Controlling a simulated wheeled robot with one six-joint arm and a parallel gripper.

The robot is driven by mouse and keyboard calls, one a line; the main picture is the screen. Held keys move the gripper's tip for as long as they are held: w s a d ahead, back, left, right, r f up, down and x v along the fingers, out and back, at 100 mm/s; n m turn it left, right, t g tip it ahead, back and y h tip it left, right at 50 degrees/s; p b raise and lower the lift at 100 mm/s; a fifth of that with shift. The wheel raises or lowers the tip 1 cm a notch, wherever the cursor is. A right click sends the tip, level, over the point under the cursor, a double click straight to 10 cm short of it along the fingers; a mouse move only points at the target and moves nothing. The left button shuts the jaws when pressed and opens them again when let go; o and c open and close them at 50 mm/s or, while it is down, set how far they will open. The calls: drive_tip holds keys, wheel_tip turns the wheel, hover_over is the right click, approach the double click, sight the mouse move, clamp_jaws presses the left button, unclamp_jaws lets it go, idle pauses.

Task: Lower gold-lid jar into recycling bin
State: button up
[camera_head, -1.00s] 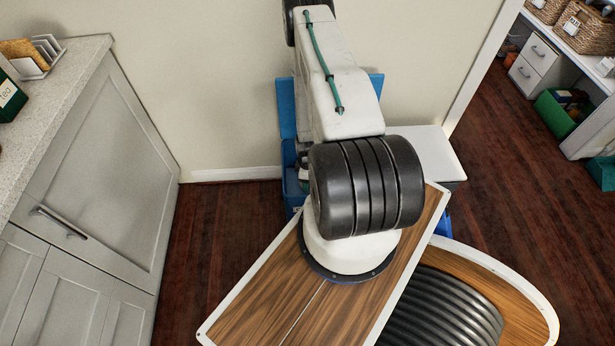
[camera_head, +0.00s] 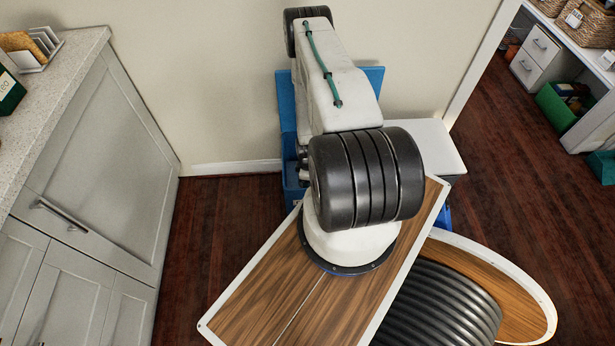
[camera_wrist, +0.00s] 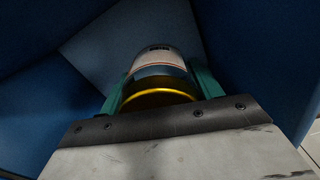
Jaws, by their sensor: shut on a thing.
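In the wrist view the jar (camera_wrist: 158,62) has a gold lid (camera_wrist: 160,95) and a pale label with a red line. My gripper (camera_wrist: 158,88) is shut on it, with a green finger on each side. Blue walls of the recycling bin (camera_wrist: 235,50) surround the jar, so it is inside the bin's opening. I cannot tell whether it touches the bottom. In the head view the blue bin (camera_head: 288,115) stands against the wall, mostly hidden behind my arm. The jar and gripper are hidden there.
A grey cabinet with a speckled counter (camera_head: 75,75) stands at the left. A white box-like surface (camera_head: 425,145) lies right of the bin. Dark wood floor (camera_head: 225,230) is open between cabinet and bin. A green crate (camera_head: 560,105) and shelves are at the far right.

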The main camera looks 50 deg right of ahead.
drive_tip(key=shift+f, duration=2.25)
drive_tip(key=shift+f, duration=2.55)
drive_tip(key=o, duration=1.1)
drive_tip(key=shift+o, duration=0.2)
